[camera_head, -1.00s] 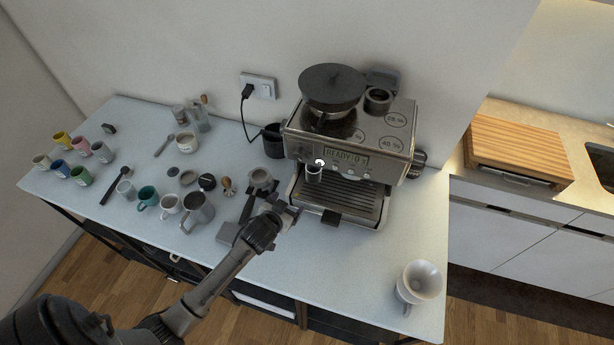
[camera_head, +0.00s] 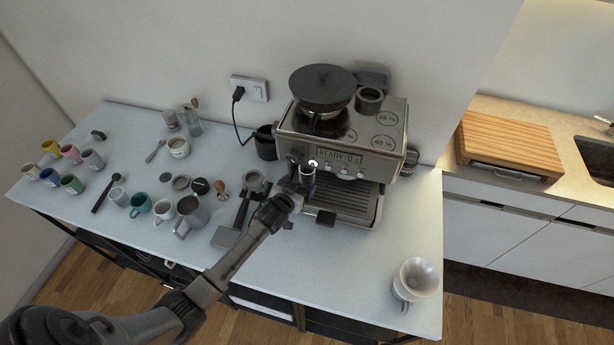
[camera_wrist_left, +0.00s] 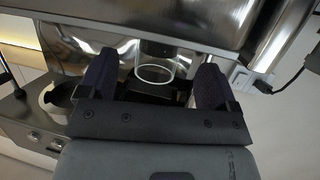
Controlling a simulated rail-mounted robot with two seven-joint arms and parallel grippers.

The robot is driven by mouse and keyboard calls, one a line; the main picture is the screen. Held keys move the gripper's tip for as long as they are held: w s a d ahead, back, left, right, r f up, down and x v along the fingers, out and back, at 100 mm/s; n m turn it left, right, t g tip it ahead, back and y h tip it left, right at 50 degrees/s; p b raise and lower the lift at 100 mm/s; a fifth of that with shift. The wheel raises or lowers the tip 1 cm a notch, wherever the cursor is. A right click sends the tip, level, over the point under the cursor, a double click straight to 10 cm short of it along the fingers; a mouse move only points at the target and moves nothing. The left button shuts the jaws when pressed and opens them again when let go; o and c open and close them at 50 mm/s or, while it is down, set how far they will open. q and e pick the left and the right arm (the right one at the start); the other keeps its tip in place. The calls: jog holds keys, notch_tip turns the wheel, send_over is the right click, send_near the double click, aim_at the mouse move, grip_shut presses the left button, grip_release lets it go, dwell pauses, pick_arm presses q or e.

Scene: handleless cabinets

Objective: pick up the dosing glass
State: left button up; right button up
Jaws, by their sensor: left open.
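The dosing glass (camera_head: 307,175) is a small clear cup at the front of the coffee machine (camera_head: 345,135), below the display at the left of the front panel. In the left wrist view the glass (camera_wrist_left: 155,73) shows as a clear rim between the fingers, a little beyond them. My left gripper (camera_head: 300,192) is at the machine's front left, just below and in front of the glass. In the left wrist view the gripper (camera_wrist_left: 155,85) has its two dark fingers apart, with the glass in the gap; contact cannot be told. My right gripper is not seen.
The drip tray (camera_head: 340,205) is right of the gripper. A portafilter (camera_head: 252,185), a jug (camera_head: 190,215) and several mugs stand to the left. A white dripper (camera_head: 415,280) stands at the front right. The counter between is clear. A power cord hangs behind.

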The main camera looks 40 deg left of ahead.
aim_at(303, 180)
pick_arm(q)
jog(key=shift+x, duration=2.55)
jog(key=shift+r, duration=0.1)
jog(key=shift+c, duration=0.2)
jog(key=c, duration=1.1)
jog(key=shift+o, duration=0.2)
jog(key=shift+r, duration=0.1)
